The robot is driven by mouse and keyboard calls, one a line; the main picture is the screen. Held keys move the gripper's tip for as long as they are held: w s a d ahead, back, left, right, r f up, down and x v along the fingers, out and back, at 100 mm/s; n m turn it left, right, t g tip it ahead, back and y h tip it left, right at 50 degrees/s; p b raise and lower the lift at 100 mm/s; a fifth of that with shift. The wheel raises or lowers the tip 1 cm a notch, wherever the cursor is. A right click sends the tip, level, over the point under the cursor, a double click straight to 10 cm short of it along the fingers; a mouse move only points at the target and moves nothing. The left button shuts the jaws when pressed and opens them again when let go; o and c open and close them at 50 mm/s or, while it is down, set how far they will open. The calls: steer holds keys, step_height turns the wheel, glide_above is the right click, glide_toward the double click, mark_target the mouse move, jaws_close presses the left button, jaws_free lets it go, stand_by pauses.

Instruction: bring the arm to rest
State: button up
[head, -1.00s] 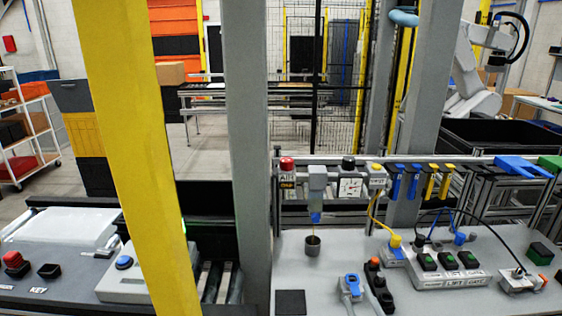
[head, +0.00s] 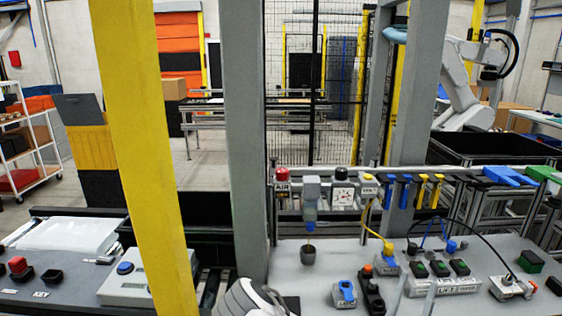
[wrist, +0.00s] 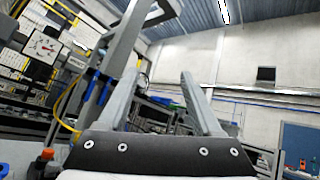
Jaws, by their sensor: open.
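My gripper (wrist: 158,76) shows in the wrist view with its two grey fingers spread apart. Nothing is between them. Behind the fingers are a pale wall and blurred frames, and the view is tilted up toward the ceiling. In the head view, a white and dark part of my arm (head: 255,299) shows at the bottom edge, in front of the grey post. Most of the arm is out of that view.
A grey work table (head: 300,283) at the right carries a dark cup (head: 307,256), a switch box (head: 440,284), cables and connectors. A yellow post (head: 145,150) and a grey post (head: 246,150) stand close. A dial gauge (wrist: 42,45) is at the wrist view's left.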

steer(key=s+d+r+m+g+h, duration=0.25)
steer(key=s+m+g+h, duration=0.2)
steer(key=m+g, duration=0.6)
steer(key=s+d+r+m+g+h, duration=0.2)
steer(key=s+d+m+g+h, duration=0.3)
steer(key=m+g, duration=0.55)
steer(key=s+a+f+m+g+y, duration=0.2)
steer(key=s+a+m+g+y, duration=0.1)
steer(key=s+m+g+y, duration=0.6)
steer(key=s+a+m+t+y, duration=0.1)
steer(key=s+a+t+y, duration=0.1)
steer(key=a+t+y, duration=0.55)
steer(key=w+a+r+m+t+y, duration=0.1)
steer(key=w+a+r+t+y, duration=0.1)
steer(key=a+r+t+y, duration=0.4)
steer(key=a+r+y, duration=0.2)
steer(key=a+r, duration=0.2)
steer(key=a, duration=0.1)
steer(key=shift+a+m, duration=0.3)
steer(key=shift+a, duration=0.05)
